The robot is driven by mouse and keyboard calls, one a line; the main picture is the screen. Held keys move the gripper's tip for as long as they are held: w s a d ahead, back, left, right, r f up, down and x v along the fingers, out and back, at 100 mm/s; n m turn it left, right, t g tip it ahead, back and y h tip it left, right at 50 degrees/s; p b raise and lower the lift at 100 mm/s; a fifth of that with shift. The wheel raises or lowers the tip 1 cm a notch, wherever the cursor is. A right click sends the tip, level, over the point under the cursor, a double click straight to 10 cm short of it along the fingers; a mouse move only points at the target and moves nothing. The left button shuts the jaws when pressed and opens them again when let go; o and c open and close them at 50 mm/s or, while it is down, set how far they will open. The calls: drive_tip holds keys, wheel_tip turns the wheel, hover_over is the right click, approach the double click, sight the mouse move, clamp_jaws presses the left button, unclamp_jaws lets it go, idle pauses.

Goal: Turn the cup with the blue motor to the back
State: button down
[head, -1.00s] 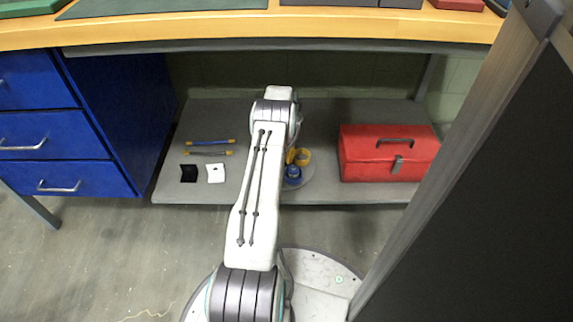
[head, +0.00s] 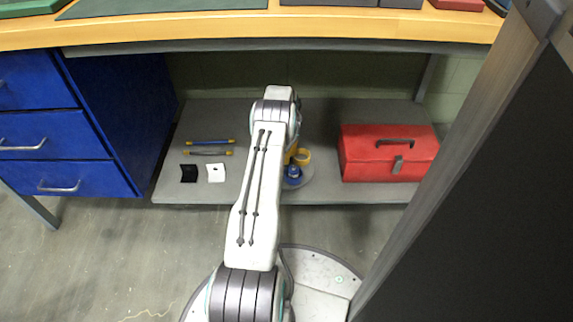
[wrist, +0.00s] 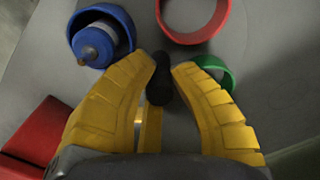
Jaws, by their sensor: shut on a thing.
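The blue cup (wrist: 92,36) with the motor (wrist: 95,44) in it is at the upper left of the wrist view. In the head view the blue cup (head: 293,171) stands near the front of a round grey plate (head: 305,180) on the lower shelf. My gripper (wrist: 163,70) has yellow fingers, shut on a dark upright knob (wrist: 158,86). The blue cup is beside my left finger. A red cup (wrist: 193,18) and a green cup (wrist: 216,72) show their rims nearby. A yellow cup (head: 303,157) is behind the blue one.
A red toolbox (head: 388,155) stands right of the plate. Black (head: 189,173) and white (head: 215,173) pieces and two thin rods (head: 209,147) lie left. Blue drawers (head: 60,140) stand at the left, and the tabletop (head: 300,27) overhangs the shelf. A dark panel (head: 490,200) blocks the right.

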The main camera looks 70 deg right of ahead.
drive_tip(key=shift+m, duration=1.8)
drive_tip(key=shift+m, duration=1.7)
drive_tip(key=shift+m, duration=1.7)
